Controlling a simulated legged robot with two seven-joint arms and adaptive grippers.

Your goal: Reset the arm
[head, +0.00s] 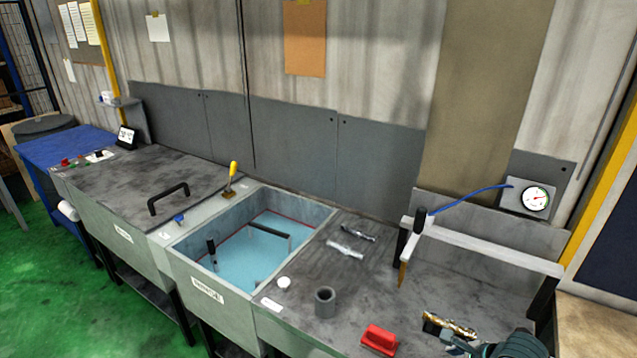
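A white horizontal arm (490,246) spans the right end of the bench. A black knob (420,221) tops its left end, and an orange-brown tip (402,274) hangs down there, close to the bench top. A blue hose runs from the knob end to a round gauge (536,199) on the back panel. At the bottom right edge a dark teal, cut-off shape (515,347) looks like my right gripper. A brass-coloured piece (452,327) lies at its left end; I cannot tell if it is gripped. My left gripper is not in view.
A dark handled lid (130,180) is at left.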

